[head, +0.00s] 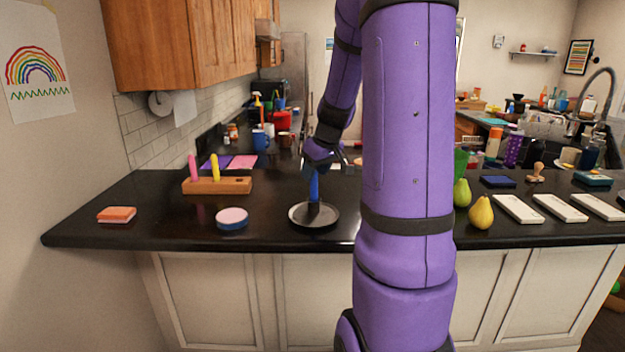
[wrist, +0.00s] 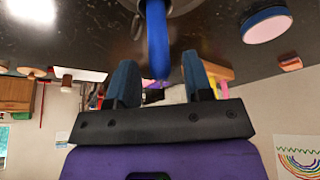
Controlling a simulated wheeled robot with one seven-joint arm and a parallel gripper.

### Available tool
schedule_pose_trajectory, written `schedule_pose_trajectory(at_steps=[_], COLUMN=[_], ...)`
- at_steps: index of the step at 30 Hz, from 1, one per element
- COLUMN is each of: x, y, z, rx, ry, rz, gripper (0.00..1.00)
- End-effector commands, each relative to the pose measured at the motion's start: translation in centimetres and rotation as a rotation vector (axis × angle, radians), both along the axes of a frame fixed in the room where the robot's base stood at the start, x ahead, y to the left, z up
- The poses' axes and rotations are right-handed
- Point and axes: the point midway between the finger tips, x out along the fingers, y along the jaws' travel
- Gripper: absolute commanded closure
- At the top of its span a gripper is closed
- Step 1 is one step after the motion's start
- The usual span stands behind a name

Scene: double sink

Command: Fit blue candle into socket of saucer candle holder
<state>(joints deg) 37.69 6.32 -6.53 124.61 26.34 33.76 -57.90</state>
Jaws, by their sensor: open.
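The blue candle (head: 314,188) stands about upright over the middle of the dark saucer candle holder (head: 299,216) on the black counter. Its lower end appears to be in the socket, but how deep I cannot tell. My gripper (head: 318,168) is at the candle's upper end. In the wrist view, my gripper (wrist: 160,78) is open, with its blue fingers on either side of the candle's tip (wrist: 157,45) and gaps showing between. The holder's underside contact and the socket's inside are hidden. Part of the holder (wrist: 180,6) shows at the top edge of the wrist view.
A wooden block (head: 232,186) with pink and yellow candles stands behind left. A round pink-topped blue tin (head: 232,218) and an orange sponge (head: 117,214) lie left. Pears (head: 481,212) and white slabs (head: 518,208) are right. Counter around the holder is clear.

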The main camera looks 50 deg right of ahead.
Motion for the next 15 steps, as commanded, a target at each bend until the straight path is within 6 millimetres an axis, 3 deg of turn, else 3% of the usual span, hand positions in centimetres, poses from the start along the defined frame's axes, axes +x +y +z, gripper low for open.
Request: schedule_pose_trajectory(at_steps=[6,15], x=[-1.7,-3.1], y=[0.2,0.4], z=[4.3,7.5], rx=[-0.003,0.000], ry=[-0.004,-0.001], rz=[0.000,0.000], gripper=[0.54,0.54])
